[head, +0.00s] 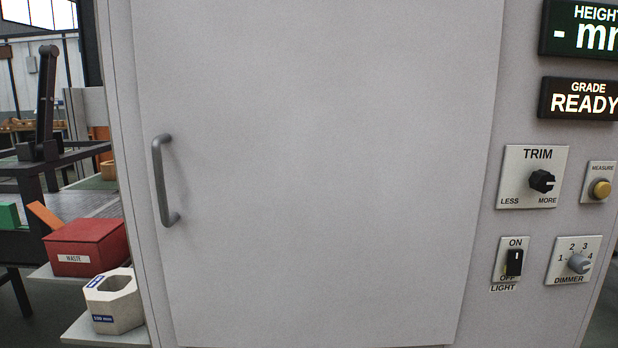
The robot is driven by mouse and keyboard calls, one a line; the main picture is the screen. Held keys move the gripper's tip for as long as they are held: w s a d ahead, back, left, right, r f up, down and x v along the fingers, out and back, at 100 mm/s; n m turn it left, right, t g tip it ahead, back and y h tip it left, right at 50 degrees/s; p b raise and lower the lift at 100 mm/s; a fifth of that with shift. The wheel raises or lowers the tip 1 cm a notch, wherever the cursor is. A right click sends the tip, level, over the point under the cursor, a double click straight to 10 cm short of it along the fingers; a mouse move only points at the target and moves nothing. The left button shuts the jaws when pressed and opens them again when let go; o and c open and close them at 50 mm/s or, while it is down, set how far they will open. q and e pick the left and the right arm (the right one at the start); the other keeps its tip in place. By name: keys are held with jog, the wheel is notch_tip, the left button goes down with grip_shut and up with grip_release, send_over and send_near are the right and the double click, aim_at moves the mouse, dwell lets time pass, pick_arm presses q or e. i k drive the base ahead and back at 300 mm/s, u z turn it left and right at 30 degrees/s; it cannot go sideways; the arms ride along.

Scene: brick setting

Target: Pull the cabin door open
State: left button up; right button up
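The cabin door (330,180) is a large flat light-grey panel that fills the middle of the head view. It looks shut, with its edges in line with the cabin frame (122,150) around it. A grey vertical bar handle (160,182) is fixed near the door's left edge. Nothing touches the handle. Neither of my grippers is in the head view.
Right of the door are a TRIM knob (542,181), a LIGHT switch (514,262), a DIMMER knob (579,264), a yellow MEASURE button (600,189) and two displays. At left, a red WASTE box (88,246) and a pale hollow block (114,302) sit on shelves.

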aim_at(317, 169)
jog(key=u, duration=0.4)
jog(key=k, duration=1)
jog(key=u, duration=1.3)
jog(key=i, duration=1.2)
jog(key=z, duration=0.65)
